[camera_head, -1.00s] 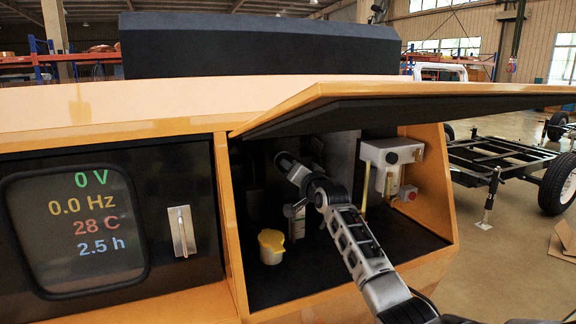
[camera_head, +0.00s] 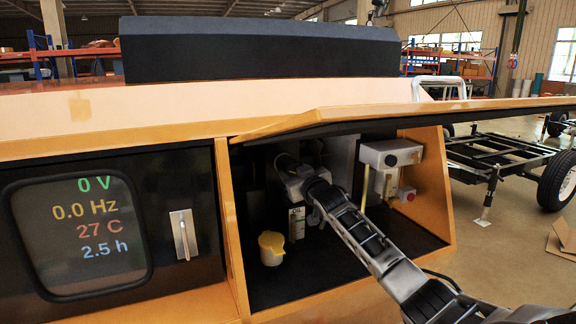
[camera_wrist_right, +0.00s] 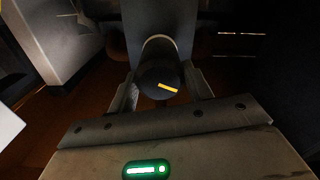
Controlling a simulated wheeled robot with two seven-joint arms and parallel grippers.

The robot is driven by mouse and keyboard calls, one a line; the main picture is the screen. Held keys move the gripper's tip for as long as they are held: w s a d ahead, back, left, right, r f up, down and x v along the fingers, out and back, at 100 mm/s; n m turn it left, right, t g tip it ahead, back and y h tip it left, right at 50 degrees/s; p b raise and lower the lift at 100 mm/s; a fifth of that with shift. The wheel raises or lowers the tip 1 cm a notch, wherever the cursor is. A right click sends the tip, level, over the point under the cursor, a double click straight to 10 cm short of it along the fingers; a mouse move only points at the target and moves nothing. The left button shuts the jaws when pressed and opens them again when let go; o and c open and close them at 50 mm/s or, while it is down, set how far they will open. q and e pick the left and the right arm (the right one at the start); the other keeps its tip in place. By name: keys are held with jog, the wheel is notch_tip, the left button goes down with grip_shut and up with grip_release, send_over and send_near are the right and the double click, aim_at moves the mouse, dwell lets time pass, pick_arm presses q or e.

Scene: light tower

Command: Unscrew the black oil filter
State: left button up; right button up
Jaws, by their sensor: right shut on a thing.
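The black oil filter (camera_wrist_right: 158,84) shows in the right wrist view as a dark round cylinder with a yellow mark on its end. A pale ring of the grey housing (camera_wrist_right: 160,25) shows behind it. My right gripper (camera_wrist_right: 164,92) has one finger on each side of the filter and is shut on it. In the head view my right gripper (camera_head: 290,176) reaches into the open compartment of the orange machine, at its back left. The arm hides most of the filter there. My left gripper is not in view.
A yellow-lidded cup (camera_head: 271,247) stands on the dark compartment floor (camera_head: 345,262). The raised orange hatch (camera_head: 380,112) hangs above my arm. A display panel (camera_head: 80,232) is at left.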

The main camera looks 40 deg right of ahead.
jog(key=o, duration=1.1)
jog(key=shift+o, duration=0.2)
jog(key=shift+f, duration=0.1)
